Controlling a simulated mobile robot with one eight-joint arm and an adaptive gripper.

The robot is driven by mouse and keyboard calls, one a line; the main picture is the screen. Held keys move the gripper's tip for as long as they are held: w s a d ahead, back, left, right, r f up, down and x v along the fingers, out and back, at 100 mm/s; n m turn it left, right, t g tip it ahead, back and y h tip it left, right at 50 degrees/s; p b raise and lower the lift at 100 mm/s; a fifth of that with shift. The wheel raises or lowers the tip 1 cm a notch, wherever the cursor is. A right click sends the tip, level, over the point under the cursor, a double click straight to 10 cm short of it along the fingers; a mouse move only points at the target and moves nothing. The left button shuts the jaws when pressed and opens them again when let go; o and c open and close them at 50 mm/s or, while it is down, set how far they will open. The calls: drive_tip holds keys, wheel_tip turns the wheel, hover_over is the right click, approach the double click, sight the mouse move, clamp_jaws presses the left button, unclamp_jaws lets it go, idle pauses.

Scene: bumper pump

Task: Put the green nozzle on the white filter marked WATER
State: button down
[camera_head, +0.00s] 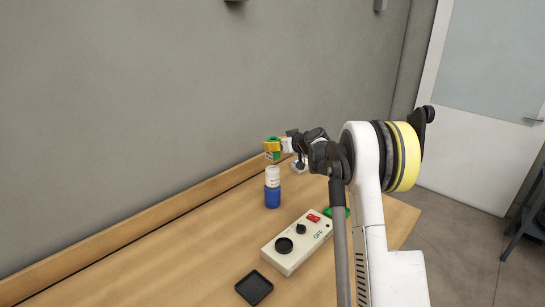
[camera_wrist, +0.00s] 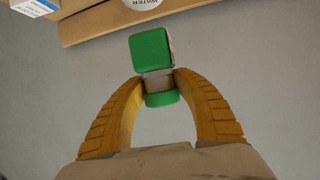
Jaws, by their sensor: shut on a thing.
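The green nozzle (camera_wrist: 150,50) is held between the yellow fingers of my gripper (camera_wrist: 159,82), which is shut on its grey middle part. In the head view the green nozzle (camera_head: 271,155) shows at my gripper (camera_head: 272,147), raised above the table. A white cylinder (camera_head: 272,176), seemingly the filter, stands upright on a blue base (camera_head: 272,197). The nozzle is above this cylinder in the picture and apart from it. In the wrist view a white round top marked WATER (camera_wrist: 142,3) is partly cut off at the upper edge, beyond the nozzle.
A beige control box (camera_head: 296,242) with black knobs, a red switch and OFF lettering lies on the wooden table (camera_head: 190,262). A black tray (camera_head: 254,287) is at the front. A green object (camera_head: 337,212) is partly hidden behind my arm. A wooden rail and wall border the left.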

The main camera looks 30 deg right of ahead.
sight(272, 153)
drive_tip(key=shift+w+a+f, duration=0.1)
drive_tip(key=shift+w+f, duration=0.1)
drive_tip(key=shift+f+b, duration=0.6)
drive_tip(key=shift+f, duration=1.25)
drive_tip(key=shift+f, duration=0.25)
drive_tip(key=c, duration=0.9)
unclamp_jaws()
drive_tip(key=shift+r, duration=0.15)
